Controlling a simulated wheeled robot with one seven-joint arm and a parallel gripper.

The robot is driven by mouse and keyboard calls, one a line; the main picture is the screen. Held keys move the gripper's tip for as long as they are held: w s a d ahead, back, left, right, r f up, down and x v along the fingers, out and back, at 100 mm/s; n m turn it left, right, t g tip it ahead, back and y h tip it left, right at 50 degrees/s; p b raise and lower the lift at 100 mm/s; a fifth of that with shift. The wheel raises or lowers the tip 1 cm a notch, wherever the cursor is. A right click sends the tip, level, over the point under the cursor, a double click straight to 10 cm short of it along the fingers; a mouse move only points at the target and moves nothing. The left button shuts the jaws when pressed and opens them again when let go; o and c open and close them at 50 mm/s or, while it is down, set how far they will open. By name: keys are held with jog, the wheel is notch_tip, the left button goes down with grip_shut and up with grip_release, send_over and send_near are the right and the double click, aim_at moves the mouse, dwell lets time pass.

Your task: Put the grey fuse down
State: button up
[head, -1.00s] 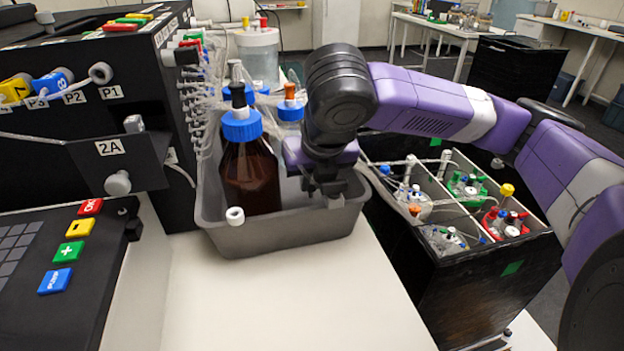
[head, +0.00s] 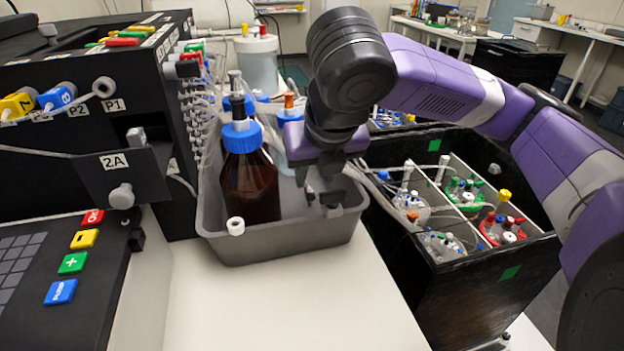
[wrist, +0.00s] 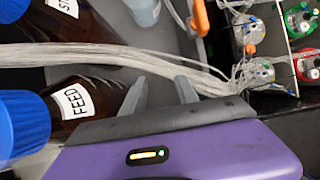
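I cannot make out a grey fuse in either view. My gripper (head: 321,199) is over the right part of a grey tray (head: 285,247), pointing down. In the wrist view its two grey fingers (wrist: 161,92) stand apart, with nothing visible held between them. Beside it on the left stands a brown bottle (head: 250,190) with a blue cap; its FEED label (wrist: 74,101) shows in the wrist view. The area directly under the fingertips is partly hidden by the gripper.
A black box (head: 470,277) with several colour-capped vessels stands right of the tray. Left is a black control unit (head: 60,140) with a panel marked 2A (head: 118,160). A bundle of clear tubes (wrist: 110,57) runs close behind the fingers. The white tabletop (head: 280,310) in front is clear.

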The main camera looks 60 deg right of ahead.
jog(key=p+v, duration=0.1)
jog(key=v, duration=0.4)
jog(key=shift+s+a+r, duration=0.15)
jog(key=shift+r, duration=0.2)
